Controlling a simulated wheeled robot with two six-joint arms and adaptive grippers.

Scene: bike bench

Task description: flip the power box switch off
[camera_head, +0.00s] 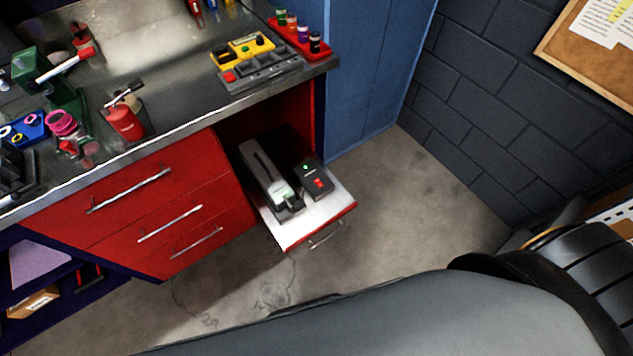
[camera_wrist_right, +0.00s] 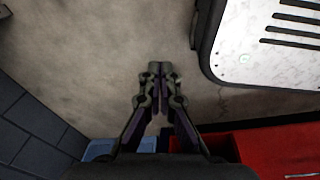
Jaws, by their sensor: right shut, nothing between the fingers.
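The power box (camera_head: 325,188) is a small dark box on a pulled-out white drawer shelf (camera_head: 290,236) in the head view. It has a red switch (camera_head: 318,183) and a small green light that looks lit on its top. The switch's exact tilt is too small to tell. My right gripper (camera_wrist_right: 160,70) shows in the right wrist view, shut and empty over bare floor. The power box does not show in that view. I cannot see my right fingertips in the head view, and my left gripper is in neither view.
A long grey and dark device (camera_head: 262,172) lies left of the power box on the shelf. The workbench (camera_head: 165,118) with tools stands above red drawers (camera_head: 150,222). A blue cabinet (camera_head: 365,75) stands behind the shelf. Floor (camera_head: 400,205) to the shelf's right is clear.

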